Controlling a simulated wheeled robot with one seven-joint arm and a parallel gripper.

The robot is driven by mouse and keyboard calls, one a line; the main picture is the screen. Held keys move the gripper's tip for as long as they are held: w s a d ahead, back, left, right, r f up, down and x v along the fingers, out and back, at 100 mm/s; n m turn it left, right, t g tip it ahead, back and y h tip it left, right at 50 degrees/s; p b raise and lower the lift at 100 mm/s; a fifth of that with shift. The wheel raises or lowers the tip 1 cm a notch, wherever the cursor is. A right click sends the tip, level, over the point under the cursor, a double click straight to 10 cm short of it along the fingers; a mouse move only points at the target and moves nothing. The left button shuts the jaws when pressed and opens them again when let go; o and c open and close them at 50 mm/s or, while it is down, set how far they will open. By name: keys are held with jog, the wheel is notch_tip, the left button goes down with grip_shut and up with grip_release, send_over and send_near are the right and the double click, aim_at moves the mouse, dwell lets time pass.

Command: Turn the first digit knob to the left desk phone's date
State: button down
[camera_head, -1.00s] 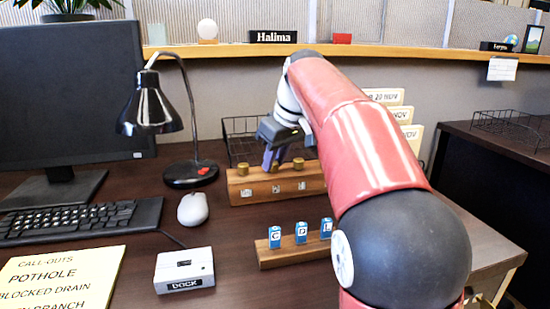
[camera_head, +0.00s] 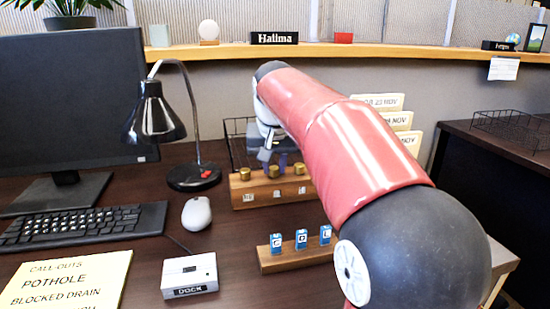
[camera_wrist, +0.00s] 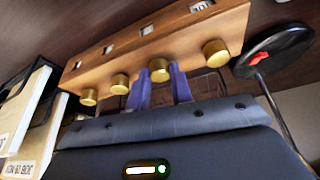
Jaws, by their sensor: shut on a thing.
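A wooden block (camera_head: 238,202) stands on the desk with a row of brass knobs on top and small digit windows on its front, too small to read surely. The leftmost knob (camera_head: 244,175) in the head view is free; in the wrist view it is the rightmost knob (camera_wrist: 215,52). My gripper (camera_wrist: 159,87) is shut on the second knob from the left in the head view (camera_head: 273,171), with a purple finger on each side of the knob (camera_wrist: 160,70) in the wrist view. My arm hides the block's right end in the head view. I see no desk phone.
A black lamp (camera_head: 194,177) stands left of the block. A wire tray (camera_head: 238,128) is behind it, dated cards (camera_head: 405,121) right. A stand (camera_head: 271,264) with blue lettered tiles and a DOCK box (camera_head: 189,275) are in front. Bare desk lies between.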

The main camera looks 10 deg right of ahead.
aim_at(259, 178)
jog(key=m+p, duration=0.1)
jog(key=m+h, duration=0.1)
jog(key=m, duration=0.1)
jog(key=shift+a+r+m+p, duration=0.15)
jog(key=shift+m+p, duration=0.15)
jog(key=shift+p, duration=0.05)
jog(key=m+g+h+p, duration=0.1)
jog(key=m, duration=0.2)
jog(key=shift+w+m, duration=0.15)
jog(key=shift+m, duration=0.15)
jog(key=m+g+h, duration=0.1)
jog(key=m+g, duration=0.1)
jog(key=m, duration=0.2)
jog(key=shift+w+a+m, duration=0.1)
jog(key=shift+m, duration=0.2)
jog(key=shift+m+g+h, duration=0.3)
jog(key=shift+m+g, duration=0.4)
jog(key=shift+m, duration=1.1)
jog(key=c, duration=1.2)
grip_release()
jog(key=shift+c, duration=0.2)
jog(key=v, duration=0.7)
jog(key=shift+r, duration=0.25)
